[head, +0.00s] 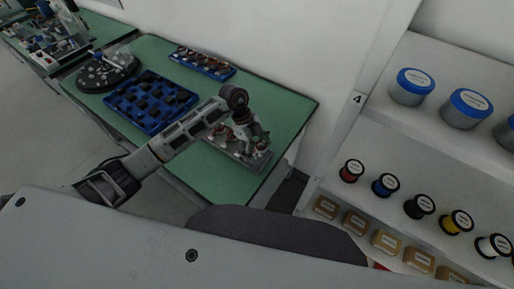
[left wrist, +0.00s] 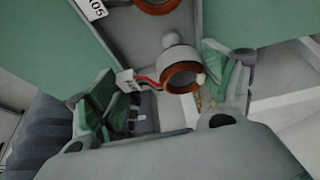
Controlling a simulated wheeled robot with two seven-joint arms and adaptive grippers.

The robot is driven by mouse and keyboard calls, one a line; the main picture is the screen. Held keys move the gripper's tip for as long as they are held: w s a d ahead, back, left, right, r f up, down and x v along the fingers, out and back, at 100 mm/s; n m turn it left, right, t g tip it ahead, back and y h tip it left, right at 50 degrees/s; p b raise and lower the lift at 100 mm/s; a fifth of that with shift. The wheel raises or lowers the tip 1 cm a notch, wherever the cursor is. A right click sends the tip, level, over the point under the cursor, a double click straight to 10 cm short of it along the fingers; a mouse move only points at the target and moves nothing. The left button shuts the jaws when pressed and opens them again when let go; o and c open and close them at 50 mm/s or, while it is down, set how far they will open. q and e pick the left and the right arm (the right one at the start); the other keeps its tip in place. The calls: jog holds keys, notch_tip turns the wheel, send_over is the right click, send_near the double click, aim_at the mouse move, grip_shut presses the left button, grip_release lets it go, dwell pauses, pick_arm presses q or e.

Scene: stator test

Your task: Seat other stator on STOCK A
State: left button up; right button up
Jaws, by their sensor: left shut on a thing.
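My left gripper (head: 250,138) is over the grey stock plate (head: 262,162) at the right end of the green table. In the left wrist view, its green-padded fingers (left wrist: 172,92) are closed on a stator (left wrist: 183,77) with a copper-coloured ring, red wires and a white connector. Whether the held stator touches the plate I cannot tell. Another copper-ringed stator (left wrist: 157,3) is on the plate at the top edge of that view. A grey round-topped post (left wrist: 171,40) stands between the two rings. My right gripper is not in view.
On the green table (head: 285,112) are a blue slotted tray (head: 128,112), a round black fixture (head: 92,76) and a blue tray (head: 215,71) with several small parts at the back. White shelves (head: 400,128) with tubs and spools stand right of the table.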

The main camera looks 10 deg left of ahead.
pick_arm(q)
jog(key=shift+f, duration=0.4)
jog(key=shift+f+b, duration=0.4)
jog(key=shift+f, duration=0.05)
dwell(0.4)
jog(key=shift+f, duration=0.45)
jog(key=o, duration=0.9)
jog(key=shift+o, duration=0.3)
jog(key=shift+r, duration=0.15)
jog(key=shift+r+p, duration=0.75)
jog(key=shift+r, duration=0.05)
jog(key=shift+r+p, duration=1.35)
jog(key=shift+r, duration=0.2)
